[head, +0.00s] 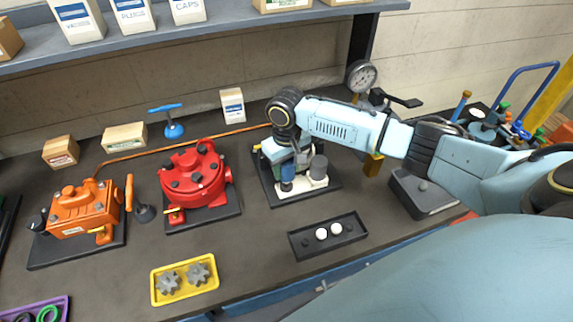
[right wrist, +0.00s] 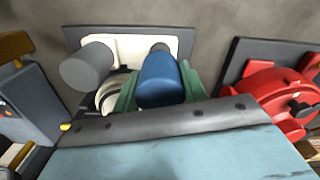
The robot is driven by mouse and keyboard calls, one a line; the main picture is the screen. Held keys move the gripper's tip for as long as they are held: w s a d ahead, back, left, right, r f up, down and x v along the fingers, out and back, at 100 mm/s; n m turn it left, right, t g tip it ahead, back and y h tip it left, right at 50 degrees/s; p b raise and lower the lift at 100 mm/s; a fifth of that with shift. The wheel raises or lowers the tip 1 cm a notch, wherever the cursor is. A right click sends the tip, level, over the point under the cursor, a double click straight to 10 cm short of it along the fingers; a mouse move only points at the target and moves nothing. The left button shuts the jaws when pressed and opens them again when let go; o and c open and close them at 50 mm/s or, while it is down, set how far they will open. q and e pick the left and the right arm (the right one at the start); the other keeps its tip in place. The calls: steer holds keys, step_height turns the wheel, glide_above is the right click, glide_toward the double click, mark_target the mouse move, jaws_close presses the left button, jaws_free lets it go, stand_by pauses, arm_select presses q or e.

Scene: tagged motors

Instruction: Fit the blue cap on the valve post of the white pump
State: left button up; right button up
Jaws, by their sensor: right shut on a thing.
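The white pump (head: 313,184) stands on a dark base plate in the middle of the table, with a grey cylinder at its right side. My right gripper (head: 287,173) points down over the pump and is shut on the blue cap (head: 287,185). In the right wrist view the blue cap (right wrist: 160,82) sits between the green fingers, above the pump's white plate (right wrist: 128,47). A small grey piece shows just behind the cap. The valve post is mostly hidden, and I cannot tell whether the cap touches it. My left gripper is not in view.
A red pump (head: 194,177) and an orange pump (head: 80,210) stand to the left. A black tray (head: 328,250) with white and dark balls and a yellow tray (head: 184,294) lie in front. A blue-handled valve (head: 173,129) and small boxes stand behind, under a shelf.

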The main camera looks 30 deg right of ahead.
steer(key=shift+f+b, duration=0.85)
steer(key=shift+f, duration=1.95)
steer(key=o, duration=1.1)
steer(key=shift+c, duration=0.2)
step_height(320, 180, up, 4)
steer(key=p, duration=0.5)
steer(key=shift+r, duration=0.35)
steer(key=shift+r+p, duration=0.3)
steer(key=shift+r, duration=0.4)
steer(key=shift+r, duration=0.1)
